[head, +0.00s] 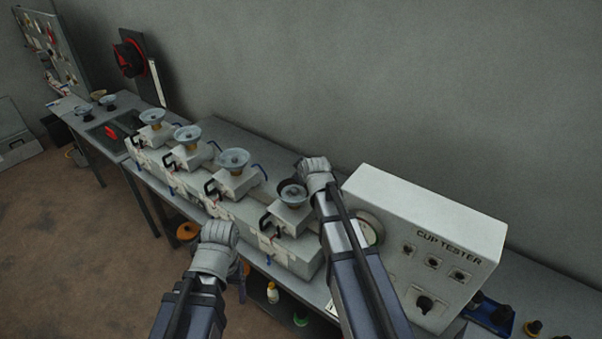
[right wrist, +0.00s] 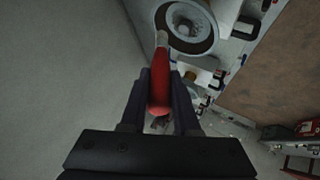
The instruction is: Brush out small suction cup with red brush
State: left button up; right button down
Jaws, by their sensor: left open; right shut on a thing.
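A red brush (right wrist: 160,85) is held between the dark fingers of my right gripper (right wrist: 163,95). Its pale tip lies at the edge of a round suction cup (right wrist: 190,22); I cannot tell whether they touch. In the head view this cup (head: 292,194) is dark-rimmed and sits on the nearest white block, just left of my right gripper (head: 312,165). The brush is hidden there. My left gripper (head: 221,230) is open and empty, in front of the bench and apart from the cups.
Larger cups (head: 233,160) stand on white blocks with black handles along the bench to the left. The cup tester box (head: 425,245) stands close to the right of my right arm. A grey wall (head: 380,80) rises behind. Bottles (head: 272,292) sit under the bench.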

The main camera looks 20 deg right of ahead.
jog(key=shift+r+p, duration=1.5)
jog(key=shift+r, duration=0.1)
jog(key=shift+f, duration=0.1)
jog(key=shift+f+b, duration=0.7)
jog(key=shift+f, duration=0.05)
jog(key=shift+s+r, duration=0.1)
